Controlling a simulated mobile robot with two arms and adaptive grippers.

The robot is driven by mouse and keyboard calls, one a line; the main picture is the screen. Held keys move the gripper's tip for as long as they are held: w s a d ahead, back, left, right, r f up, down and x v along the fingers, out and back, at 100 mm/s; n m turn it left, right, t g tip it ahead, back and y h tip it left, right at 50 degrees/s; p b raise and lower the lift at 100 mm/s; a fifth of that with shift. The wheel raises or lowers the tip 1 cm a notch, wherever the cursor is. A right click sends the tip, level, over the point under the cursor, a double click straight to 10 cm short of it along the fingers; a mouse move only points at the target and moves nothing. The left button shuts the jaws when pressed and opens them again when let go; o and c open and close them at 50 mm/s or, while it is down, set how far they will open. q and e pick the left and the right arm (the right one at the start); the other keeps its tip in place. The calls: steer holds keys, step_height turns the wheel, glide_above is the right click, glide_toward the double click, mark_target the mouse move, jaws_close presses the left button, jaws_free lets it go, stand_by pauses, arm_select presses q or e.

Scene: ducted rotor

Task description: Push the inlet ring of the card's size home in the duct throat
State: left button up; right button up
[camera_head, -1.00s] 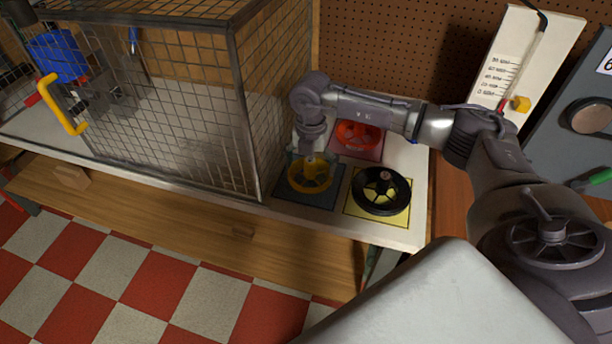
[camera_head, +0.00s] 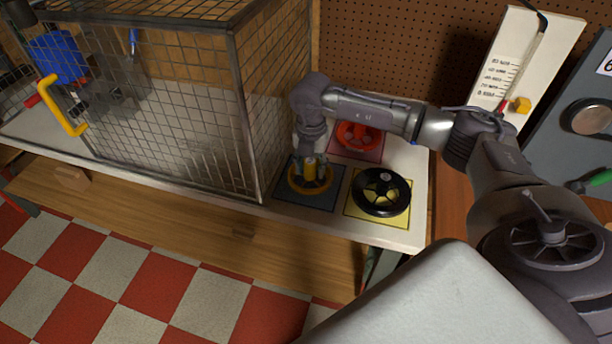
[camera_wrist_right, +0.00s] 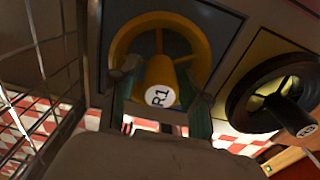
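The yellow ring (camera_head: 322,188) lies on a dark blue pad; in the right wrist view its upright hub (camera_wrist_right: 160,76) carries a white disc marked R1. My right gripper (camera_head: 310,172) points down over it. Its fingers (camera_wrist_right: 160,95) stand on either side of the hub, with gaps showing, so it is open. A red ring (camera_head: 357,136) lies on a red pad behind, partly hidden by my arm. I cannot make out the duct throat. My left gripper is out of view.
A wire mesh cage (camera_head: 170,110) with a yellow handle (camera_head: 62,105) stands close left of the yellow ring. A white scale board (camera_head: 525,60) leans at the back right. A grey panel (camera_head: 585,110) stands at the right edge. The bench's front edge is close to the pads.

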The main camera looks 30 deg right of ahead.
mark_target(310, 161)
steer(key=c, duration=0.7)
steer(key=shift+r+p, duration=1.7)
steer(key=shift+r, duration=0.8)
